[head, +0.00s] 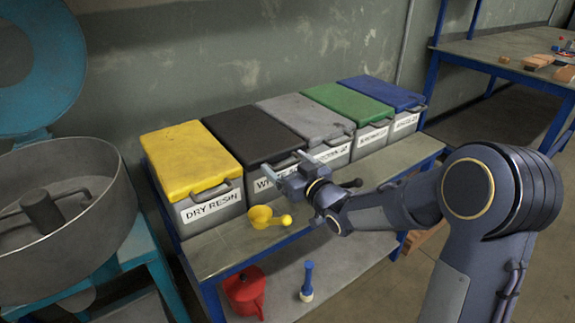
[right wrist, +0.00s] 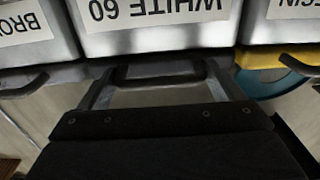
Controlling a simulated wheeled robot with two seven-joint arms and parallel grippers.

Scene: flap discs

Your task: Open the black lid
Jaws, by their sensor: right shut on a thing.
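The black lid (head: 250,135) lies flat and closed on the second bin from the left, which is labelled WHITE 60 (right wrist: 155,10) in the right wrist view. My right gripper (head: 290,165) is at the front edge of this lid. Its two fingers are at the ends of the lid's dark handle (right wrist: 158,76), and it is shut on that handle. The gripper partly hides the handle and the bin's label in the head view. My left gripper is not in view.
A yellow-lidded DRY RESIN bin (head: 190,160) stands to the left; grey (head: 303,118), green (head: 348,103) and blue (head: 380,93) lids are to the right. A yellow scoop (head: 262,216) lies on the bench in front. A red can (head: 245,291) stands on the lower shelf.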

